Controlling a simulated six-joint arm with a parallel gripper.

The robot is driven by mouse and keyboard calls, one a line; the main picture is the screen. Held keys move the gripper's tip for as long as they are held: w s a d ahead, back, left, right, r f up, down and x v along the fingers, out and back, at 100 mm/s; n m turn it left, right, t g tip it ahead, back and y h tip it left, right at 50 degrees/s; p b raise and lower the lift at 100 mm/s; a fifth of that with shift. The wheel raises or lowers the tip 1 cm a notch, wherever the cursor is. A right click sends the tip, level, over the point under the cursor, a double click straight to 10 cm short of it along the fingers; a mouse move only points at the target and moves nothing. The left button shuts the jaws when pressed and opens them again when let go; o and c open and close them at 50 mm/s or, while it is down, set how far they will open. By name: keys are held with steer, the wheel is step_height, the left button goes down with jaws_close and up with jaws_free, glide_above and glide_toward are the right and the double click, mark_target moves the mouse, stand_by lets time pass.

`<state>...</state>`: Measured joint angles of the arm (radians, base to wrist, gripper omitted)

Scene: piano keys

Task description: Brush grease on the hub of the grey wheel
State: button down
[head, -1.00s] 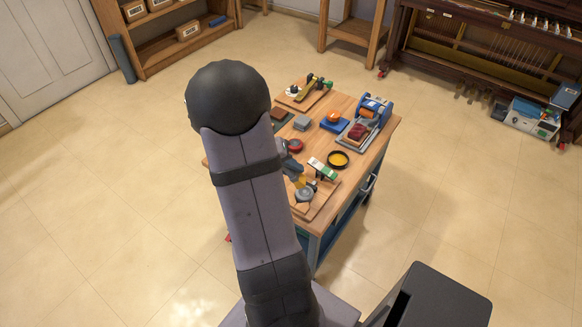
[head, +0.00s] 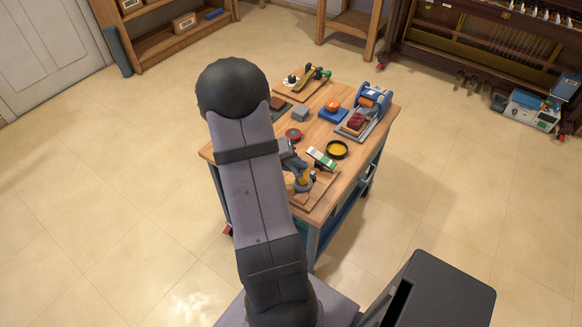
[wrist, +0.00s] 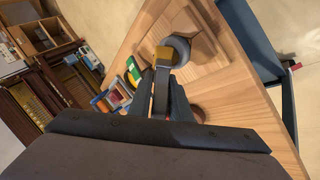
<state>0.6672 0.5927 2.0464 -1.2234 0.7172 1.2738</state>
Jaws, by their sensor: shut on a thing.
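My gripper (wrist: 168,98) is shut on a brush, whose handle is mostly hidden between the fingers. The brush's yellow-tan end (wrist: 165,54) is at the grey wheel (wrist: 182,46) in the wrist view, overlapping its edge; I cannot tell whether it touches the hub. In the head view, my gripper (head: 293,166) is over the front part of the table, and the yellow end (head: 304,179) is by the grey wheel (head: 302,187), which is partly hidden. The wheel is on a wooden board (head: 322,188). A black dish of yellow grease (head: 337,149) stands behind it to the right.
A green-and-white tube (head: 321,158) lies close to the gripper. A red round tin (head: 293,134), a grey block (head: 300,114), an orange item on a blue base (head: 332,108) and a blue device (head: 372,101) stand farther back. The table's right edge is close to the board.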

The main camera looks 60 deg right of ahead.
steer(key=shift+d+p, duration=0.5)
steer(key=shift+d, duration=0.75)
steer(key=shift+r+p, duration=0.2)
steer(key=shift+p, duration=0.25)
steer(key=shift+a+f+b, duration=0.15)
steer(key=shift+a+b, duration=0.2)
steer(key=shift+a, duration=0.15)
steer(key=shift+a+f+b, duration=0.15)
steer(key=shift+a+b, duration=0.2)
steer(key=shift+a, duration=0.15)
steer(key=shift+a+b, duration=0.7)
steer(key=shift+a, duration=1.2)
step_height(320, 180, up, 8)
steer(key=p, duration=0.4)
steer(key=shift+r+p, duration=0.2)
steer(key=shift+p, duration=0.15)
